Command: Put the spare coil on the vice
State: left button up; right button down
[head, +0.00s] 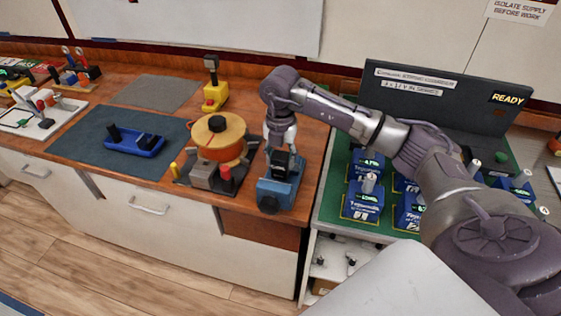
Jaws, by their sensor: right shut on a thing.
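My right gripper (281,150) points down just over the blue vice (276,192), near the right end of the wooden bench. It is shut on a small dark thing, mostly hidden by the fingers and hard to tell from the dark vice jaws. I cannot tell for certain that this is the spare coil, or whether it touches the vice. An orange round coil (232,132) with a pale top sits on a dark base left of the vice. My left gripper is not in view.
A blue tray (127,146) with black pieces lies on a dark mat (62,142). A yellow stand (215,95) is behind the orange coil. Several blue breaker blocks (363,200) stand on the green bench at right, before a dark panel (400,92) marked READY.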

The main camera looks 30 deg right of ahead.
aim_at(280, 165)
notch_tip(280, 165, down, 2)
jog(key=shift+f+p, duration=0.1)
jog(key=shift+p, duration=0.2)
jog(key=shift+f, duration=0.25)
jog(key=c, duration=0.5)
grip_release()
jog(key=shift+f, duration=0.15)
jog(key=shift+c, duration=0.2)
jog(key=shift+r, duration=0.5)
notch_tip(280, 165, up, 11)
jog(key=b, duration=0.3)
jog(key=shift+r, duration=0.2)
